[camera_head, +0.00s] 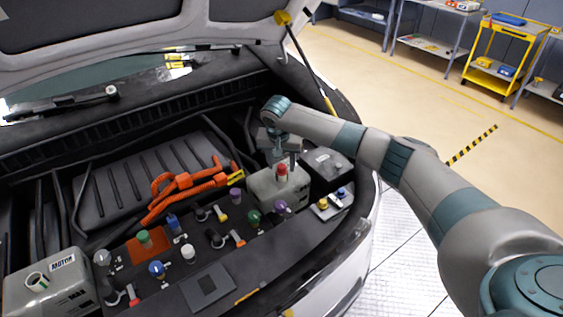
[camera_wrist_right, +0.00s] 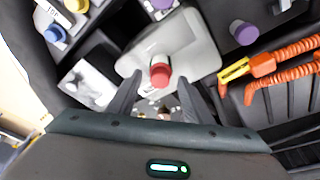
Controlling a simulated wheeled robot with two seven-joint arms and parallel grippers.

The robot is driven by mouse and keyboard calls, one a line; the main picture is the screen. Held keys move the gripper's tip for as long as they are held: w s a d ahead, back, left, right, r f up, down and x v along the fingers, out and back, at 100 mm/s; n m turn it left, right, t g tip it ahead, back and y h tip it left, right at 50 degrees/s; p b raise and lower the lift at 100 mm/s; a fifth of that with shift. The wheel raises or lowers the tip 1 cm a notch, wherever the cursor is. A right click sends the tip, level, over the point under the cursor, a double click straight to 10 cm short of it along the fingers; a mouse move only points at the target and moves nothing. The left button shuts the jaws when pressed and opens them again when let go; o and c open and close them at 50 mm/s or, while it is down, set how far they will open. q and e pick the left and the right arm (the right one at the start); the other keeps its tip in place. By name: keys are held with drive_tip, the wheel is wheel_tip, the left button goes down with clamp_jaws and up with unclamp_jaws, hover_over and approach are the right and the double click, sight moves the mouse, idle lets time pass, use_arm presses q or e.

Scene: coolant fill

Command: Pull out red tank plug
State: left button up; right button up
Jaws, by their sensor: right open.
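The red tank plug (camera_head: 282,169) sits on top of a pale grey tank (camera_head: 268,190) at the right of the engine bay. It also shows near the middle of the right wrist view (camera_wrist_right: 160,73), seated on the light tank (camera_wrist_right: 190,50). My right gripper (camera_head: 284,160) points down at the plug from above and behind. In the right wrist view its two fingers (camera_wrist_right: 163,100) are apart, one to each side just below the red plug, and hold nothing. I cannot tell the exact height of the fingertips over the plug. My left gripper is not in view.
A black battery box (camera_head: 328,167) stands right of the tank. Orange cables (camera_head: 185,182) lie to its left. Several coloured caps, including a green one (camera_head: 253,217) and a purple one (camera_head: 280,207), stand in front. The raised hood (camera_head: 150,35) hangs above, with a prop rod (camera_head: 310,70) nearby.

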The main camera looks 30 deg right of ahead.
sight(282, 167)
drive_tip(key=shift+f, duration=0.35)
drive_tip(key=c, duration=1.1)
drive_tip(key=shift+o, duration=0.8)
drive_tip(key=shift+w+d+r+p, duration=0.15)
drive_tip(key=shift+r+p, duration=0.15)
drive_tip(key=shift+p, duration=0.15)
drive_tip(key=shift+r, duration=0.1)
drive_tip(key=shift+r+p, duration=2.35)
drive_tip(key=shift+p, duration=0.3)
